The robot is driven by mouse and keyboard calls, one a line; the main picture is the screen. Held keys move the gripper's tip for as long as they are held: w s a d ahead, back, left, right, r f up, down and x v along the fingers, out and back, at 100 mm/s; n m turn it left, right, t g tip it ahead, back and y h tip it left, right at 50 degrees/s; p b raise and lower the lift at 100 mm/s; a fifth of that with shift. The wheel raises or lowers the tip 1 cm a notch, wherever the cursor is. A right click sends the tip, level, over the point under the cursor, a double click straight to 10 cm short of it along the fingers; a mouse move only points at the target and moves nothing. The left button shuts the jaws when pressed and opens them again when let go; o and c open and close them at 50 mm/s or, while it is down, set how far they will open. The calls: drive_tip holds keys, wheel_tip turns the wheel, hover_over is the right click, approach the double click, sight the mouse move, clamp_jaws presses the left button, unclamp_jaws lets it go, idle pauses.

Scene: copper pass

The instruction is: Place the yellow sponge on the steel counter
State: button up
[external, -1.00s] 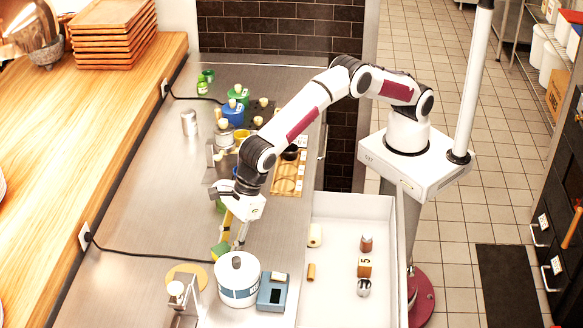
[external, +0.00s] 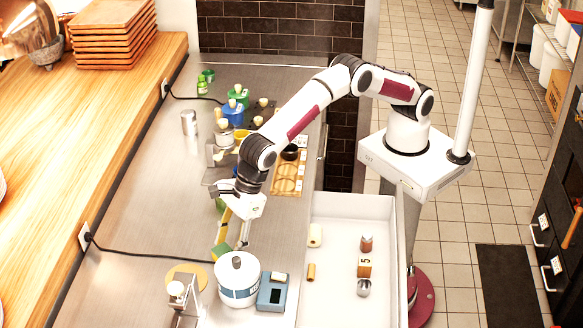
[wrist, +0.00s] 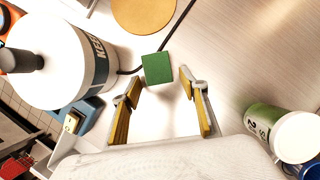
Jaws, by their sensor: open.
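Whether a fingertip touches the sponge I cannot tell.
A round tan mat (external: 185,276) and a black cable (external: 140,254) lie near. A green-white container (wrist: 283,133) stands close to my gripper. The counter's left side is clear.

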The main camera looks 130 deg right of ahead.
drive_tip(key=v, duration=1.1)
drive_tip(key=shift+r, duration=0.25)
drive_tip(key=shift+a, duration=0.1)
drive_tip(key=shift+s, duration=0.1)
drive_tip(key=s+d+r+m, duration=0.3)
drive_tip(key=s+r+m, duration=0.5)
drive_tip(key=s, duration=0.4)
drive_tip(key=s+d+r+m, duration=0.2)
drive_tip(key=s+r+m, duration=0.3)
drive_tip(key=s+m, duration=0.5)
drive_tip(key=s+d+f+m, duration=0.1)
drive_tip(key=s+f+m, duration=0.2)
drive_tip(key=s+m, duration=0.6)
drive_tip(key=s+d+f+m+t, duration=0.1)
drive_tip(key=s+f+m, duration=0.2)
drive_tip(key=s+m, duration=0.6)
drive_tip(key=s, duration=0.9)
drive_tip(key=shift+s+f, duration=0.15)
drive_tip(key=shift+f, duration=0.2)
